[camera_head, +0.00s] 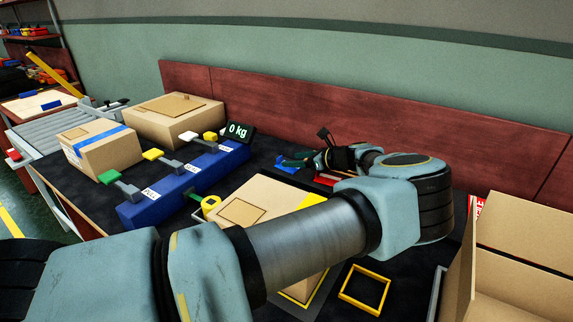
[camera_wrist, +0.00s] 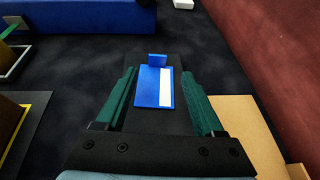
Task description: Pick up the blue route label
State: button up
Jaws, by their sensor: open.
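The blue route label (camera_wrist: 152,87) is a flat blue piece with a white strip along its right side and a small raised blue tab at its far end. In the wrist view it lies on a dark surface, between the two green fingers of my gripper (camera_wrist: 158,74). The fingers are apart, with visible gaps on both sides of the label. In the head view my gripper (camera_head: 298,162) is low over the back of the table, and a blue piece (camera_head: 286,169) shows just beside it. My arm hides part of this area.
A blue rack (camera_head: 185,186) with coloured-handled tools stands left of my gripper, with a 0 kg display (camera_head: 238,131) behind it. A carton (camera_head: 250,208) and a yellow frame (camera_head: 364,290) are nearer. An open box (camera_head: 520,250) stands right. A red-brown panel (camera_head: 330,110) runs behind.

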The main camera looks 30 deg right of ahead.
aim_at(280, 159)
jog(key=x, duration=0.1)
jog(key=p+x, duration=0.1)
jog(key=x, duration=0.1)
jog(key=shift+w+a+r+p, duration=0.1)
jog(key=shift+w+a+p, duration=0.25)
jog(key=shift+a, duration=0.05)
jog(key=shift+w+a+f, duration=0.15)
jog(key=shift+w+f, duration=0.2)
jog(key=shift+w, duration=0.15)
jog(key=shift+c, duration=0.2)
grip_shut()
